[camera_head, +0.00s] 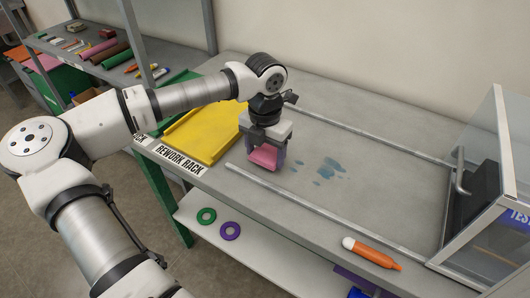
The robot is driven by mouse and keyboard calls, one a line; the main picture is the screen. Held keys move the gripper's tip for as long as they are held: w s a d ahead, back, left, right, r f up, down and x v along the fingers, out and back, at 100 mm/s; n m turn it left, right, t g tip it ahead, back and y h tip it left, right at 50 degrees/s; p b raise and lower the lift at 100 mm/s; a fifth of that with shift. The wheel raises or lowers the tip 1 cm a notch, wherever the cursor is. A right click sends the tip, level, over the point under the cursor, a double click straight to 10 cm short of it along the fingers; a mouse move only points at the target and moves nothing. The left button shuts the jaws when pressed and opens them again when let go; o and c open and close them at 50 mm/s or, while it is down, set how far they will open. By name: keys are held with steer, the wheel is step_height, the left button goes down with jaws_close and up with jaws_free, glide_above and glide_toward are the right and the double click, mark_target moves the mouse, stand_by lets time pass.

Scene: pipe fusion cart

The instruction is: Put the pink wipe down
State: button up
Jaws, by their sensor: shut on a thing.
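The pink wipe (264,157) is a small folded pad. My gripper (266,156) is shut on it, with a finger on either side, and points down over the grey table (305,209). The wipe is at or just above the tabletop; I cannot tell whether it touches. It is between the yellow tray and the blue smears (325,171), close to the left end of the front rail.
A yellow tray (203,131) lies to the left, behind the label "REWORK RACK" (180,158). Two metal rails (311,211) run along the table toward a clear-sided box (490,200) at right. An orange marker-like tool (371,254) lies near the front edge. Green (206,216) and purple (230,231) rings lie on the lower shelf.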

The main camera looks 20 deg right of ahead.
steer(key=shift+f, duration=0.6)
steer(key=shift+f+b, duration=0.35)
steer(key=shift+b, duration=0.15)
steer(key=shift+f+b, duration=0.25)
steer(key=shift+b, duration=0.15)
